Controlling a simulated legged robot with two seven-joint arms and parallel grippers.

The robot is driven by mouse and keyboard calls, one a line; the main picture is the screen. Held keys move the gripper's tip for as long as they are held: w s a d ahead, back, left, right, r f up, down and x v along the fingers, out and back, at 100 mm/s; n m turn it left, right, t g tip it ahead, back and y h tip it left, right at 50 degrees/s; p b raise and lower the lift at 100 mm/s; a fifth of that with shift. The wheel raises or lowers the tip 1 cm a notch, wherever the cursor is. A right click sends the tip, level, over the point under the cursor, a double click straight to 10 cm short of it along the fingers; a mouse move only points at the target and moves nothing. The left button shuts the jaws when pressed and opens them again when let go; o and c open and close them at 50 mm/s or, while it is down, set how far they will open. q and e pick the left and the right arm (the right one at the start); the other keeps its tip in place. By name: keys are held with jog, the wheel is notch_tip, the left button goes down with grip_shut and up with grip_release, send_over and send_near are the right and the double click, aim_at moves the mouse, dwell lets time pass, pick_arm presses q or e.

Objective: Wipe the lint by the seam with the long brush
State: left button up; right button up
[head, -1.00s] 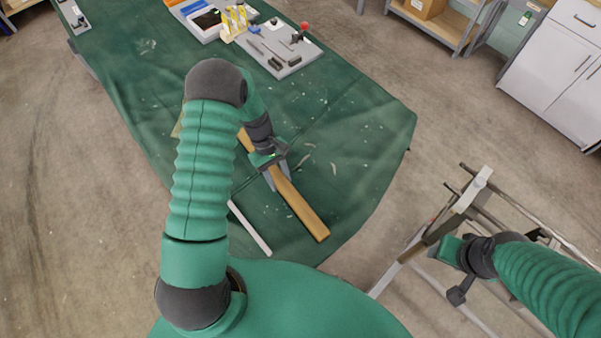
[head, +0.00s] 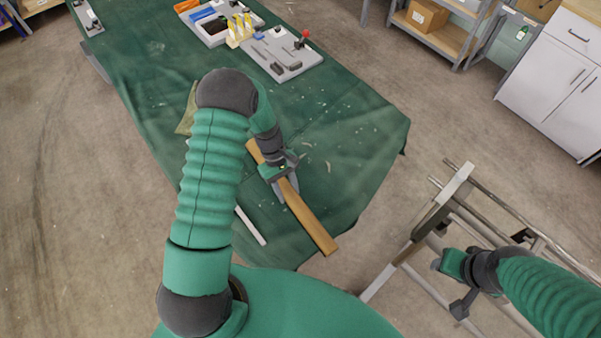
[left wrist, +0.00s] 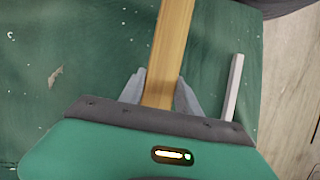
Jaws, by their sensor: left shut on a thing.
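The long brush shows as a long tan wooden bar (head: 312,224) lying slantwise over the green cloth. My left gripper (head: 284,184) is shut on it around the middle. In the left wrist view the wood (left wrist: 170,45) runs between the two grey fingers (left wrist: 160,92). Its bristles cannot be made out. Pale lint flecks (head: 328,166) are scattered on the cloth to the right of the gripper. A faint seam line (head: 318,122) crosses the cloth beyond the gripper. My right gripper (head: 447,264) is off the table at the right; its jaws are unclear.
A white rod (head: 250,225) lies left of the brush. A grey tool board (head: 285,55) and a tray with a blue item (head: 205,22) stand at the far end. A metal frame (head: 440,205) stands beside the table near my right arm. The cloth's right side is mostly clear.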

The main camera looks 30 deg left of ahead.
pick_arm(q)
jog(key=r, duration=0.1)
jog(key=r+p, duration=0.1)
jog(key=r, duration=0.1)
jog(key=shift+w+d+p, duration=0.2)
jog(key=shift+d+p, duration=0.05)
jog(key=shift+p, duration=0.15)
jog(key=r+p, duration=0.2)
jog(key=r, duration=0.1)
jog(key=shift+s+a+r+p, duration=0.1)
jog(key=shift+a+r+p, duration=0.1)
jog(key=shift+p, duration=0.1)
jog(key=shift+d, duration=0.1)
